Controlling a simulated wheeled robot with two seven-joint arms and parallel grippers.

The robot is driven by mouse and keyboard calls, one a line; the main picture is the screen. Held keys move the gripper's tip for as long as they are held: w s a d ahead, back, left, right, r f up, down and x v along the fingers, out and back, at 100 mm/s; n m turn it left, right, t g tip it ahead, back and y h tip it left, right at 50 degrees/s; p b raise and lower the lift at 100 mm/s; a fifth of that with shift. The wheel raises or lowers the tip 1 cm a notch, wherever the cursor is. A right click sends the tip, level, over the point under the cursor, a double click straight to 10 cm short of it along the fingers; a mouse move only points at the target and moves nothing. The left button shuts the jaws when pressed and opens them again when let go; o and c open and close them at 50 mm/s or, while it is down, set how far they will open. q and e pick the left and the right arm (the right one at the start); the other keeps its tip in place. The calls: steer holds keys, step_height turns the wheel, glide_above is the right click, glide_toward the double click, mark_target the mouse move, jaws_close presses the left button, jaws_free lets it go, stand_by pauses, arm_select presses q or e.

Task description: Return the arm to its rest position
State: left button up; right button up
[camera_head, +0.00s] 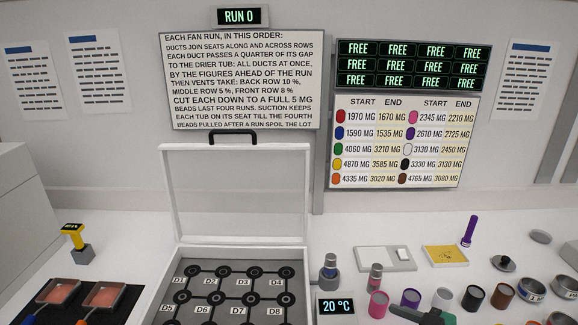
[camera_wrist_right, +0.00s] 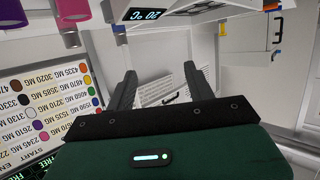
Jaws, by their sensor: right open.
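My right gripper (camera_wrist_right: 158,88) is open in the wrist view, its two dark fingers spread with nothing between them. My left gripper is not in view.
A box with a raised clear lid (camera_head: 238,152) stands at the centre, with a temperature display (camera_head: 336,307) beside it. A pink jar (camera_head: 378,303), black jar (camera_head: 472,298) and brown jar (camera_head: 502,296) stand nearby. A purple tube (camera_head: 469,231) stands behind.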

steer(key=s+a+f+m+g+h, duration=0.2)
steer(key=s+a+f+h, duration=0.15)
steer(key=s+f, duration=0.5)
steer(key=s+d+f+m+g+h, duration=0.5)
steer(key=s+f+h, duration=0.2)
steer(key=s+f, duration=0.4)
step_height(320, 180, down, 29)
steer(key=s+g, duration=0.1)
steer(key=s, duration=0.1)
steer(key=s+d+f, duration=0.2)
steer(key=s+f, duration=0.7)
steer(key=f, duration=0.1)
steer(key=s+d+f+g, duration=0.1)
steer(key=s+f, duration=0.8)
steer(key=s, duration=0.1)
steer(key=shift+d+f, duration=0.35)
